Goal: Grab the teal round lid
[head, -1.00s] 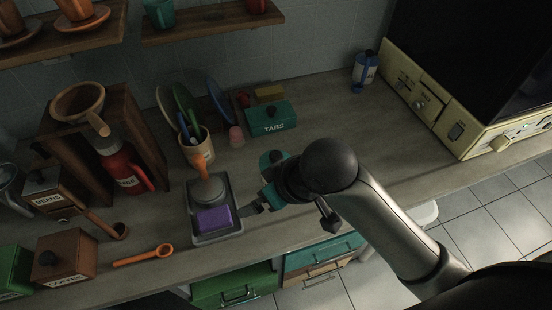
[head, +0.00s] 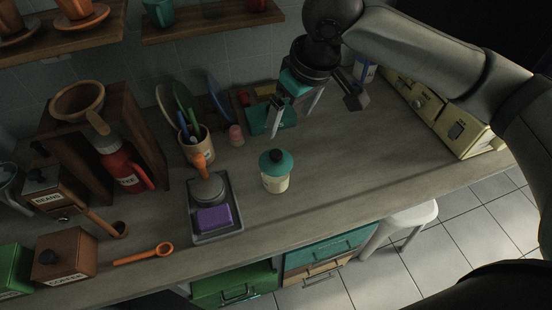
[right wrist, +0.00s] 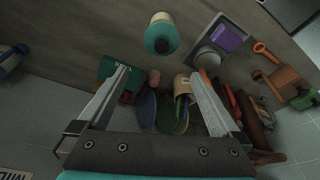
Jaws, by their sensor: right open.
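The teal round lid (head: 276,161) sits on top of a pale jar (head: 275,182) standing upright on the counter, right of the grey tray. In the right wrist view the lid (right wrist: 161,38) shows with a dark knob, beyond the fingertips at the top centre. My right gripper (head: 291,125) is open and empty. It hangs above the back of the counter, behind the jar and apart from it, in front of the teal TABS box (head: 286,122), which it partly hides. In the right wrist view its fingers (right wrist: 162,70) are spread wide. My left gripper is not in view.
The grey tray (head: 229,234) with a purple block (head: 214,218) lies left of the jar. A utensil cup (head: 198,151) and a pink-topped shaker (head: 236,136) stand behind. The counter right of the jar is clear up to the cream appliance (head: 455,128).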

